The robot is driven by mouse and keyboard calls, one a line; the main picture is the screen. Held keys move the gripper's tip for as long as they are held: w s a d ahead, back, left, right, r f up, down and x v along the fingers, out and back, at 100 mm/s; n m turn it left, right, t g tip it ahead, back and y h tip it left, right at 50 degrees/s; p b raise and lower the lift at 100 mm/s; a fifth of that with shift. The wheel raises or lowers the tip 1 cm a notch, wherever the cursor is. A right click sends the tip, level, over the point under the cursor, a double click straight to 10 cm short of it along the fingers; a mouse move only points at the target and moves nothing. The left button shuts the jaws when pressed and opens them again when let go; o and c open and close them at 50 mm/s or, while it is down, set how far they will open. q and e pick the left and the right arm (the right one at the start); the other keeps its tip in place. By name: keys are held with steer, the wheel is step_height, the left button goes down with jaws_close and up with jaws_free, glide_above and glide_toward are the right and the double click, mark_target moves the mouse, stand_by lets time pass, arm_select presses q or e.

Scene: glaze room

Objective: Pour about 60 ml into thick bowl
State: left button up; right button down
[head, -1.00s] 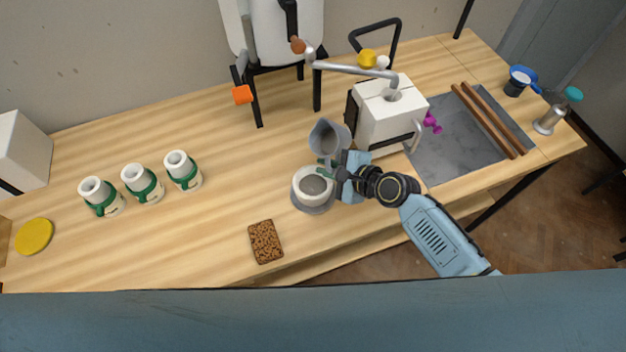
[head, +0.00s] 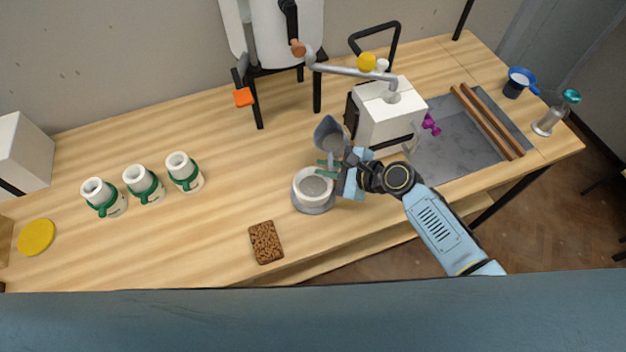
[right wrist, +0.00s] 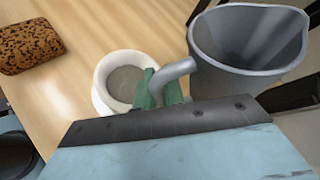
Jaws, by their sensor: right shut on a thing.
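The thick bowl (head: 314,183) is white with a grey inside and stands on a grey round base near the front middle of the table. It also shows in the right wrist view (right wrist: 104,79). A grey jug (head: 331,138) is just behind the bowl; in the right wrist view the jug (right wrist: 245,74) looks upright, and its inside is dark with no liquid that I can make out. My right gripper (head: 338,171) has its green fingers (right wrist: 160,90) shut on the jug's handle, beside the bowl's rim. My left gripper is not in view.
A white box-shaped machine (head: 391,112) stands behind the right gripper, under a metal arm. A brown speckled sponge (head: 266,242) lies in front of the bowl. Several white and green cups stand at the left; the table between is clear.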

steer(key=shift+w+d+r+m+g+y+p, duration=0.15)
steer(key=shift+w+r+m+g+y+p, duration=0.15)
steer(key=shift+r+m+p, duration=0.15)
steer(key=shift+f+m+y, duration=0.1)
steer(key=shift+m+y, duration=0.15)
steer(key=shift+y, duration=0.05)
steer(key=shift+w+d+f+m+g+b, duration=0.1)
steer(key=shift+f+m+g+b, duration=0.2)
steer(key=shift+f+g+b, duration=0.15)
steer(key=shift+w+d+r+m+g+y+p, duration=0.1)
steer(key=shift+r+m+g+y+p, duration=0.6)
steer(key=shift+r, duration=0.5)
